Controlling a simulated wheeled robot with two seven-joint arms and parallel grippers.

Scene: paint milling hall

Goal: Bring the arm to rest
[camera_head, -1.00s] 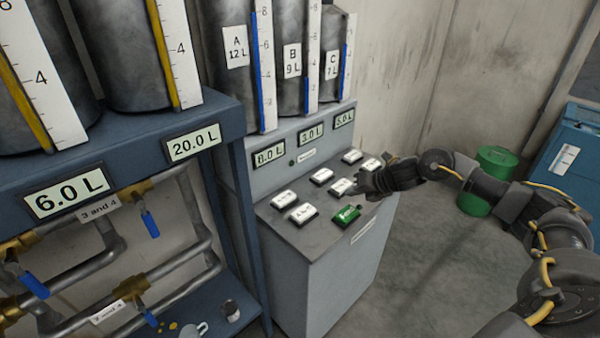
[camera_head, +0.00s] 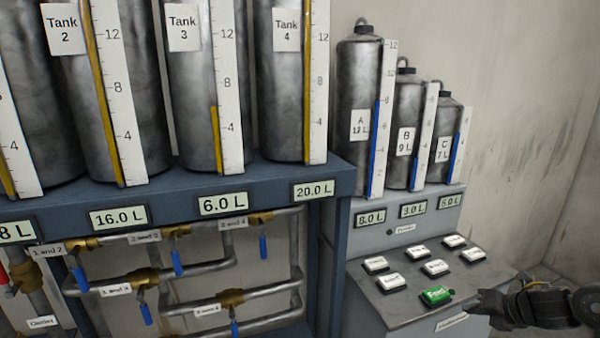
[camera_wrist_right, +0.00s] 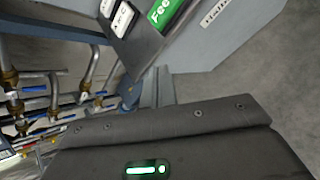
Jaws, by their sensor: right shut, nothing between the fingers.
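My right gripper (camera_head: 478,302) is shut and empty. In the head view it is at the lower right, by the right front edge of the grey control console (camera_head: 385,312). It looks clear of the buttons, with the green button (camera_head: 436,295) to its left. My right forearm runs off the right edge. In the right wrist view the green button (camera_wrist_right: 165,12) and white buttons (camera_wrist_right: 122,18) show at the top, and a dark body part of mine with a green light fills the bottom. My left gripper is not in view.
Three canisters, A (camera_head: 359,110), B (camera_head: 408,120) and C (camera_head: 446,150), stand behind the console; displays read 8.0, 3.0 and 5.0 L. At left, a blue bench (camera_head: 330,180) bears large tanks, with pipes and blue-handled valves (camera_head: 176,262) below. A bare wall (camera_head: 520,120) is at right.

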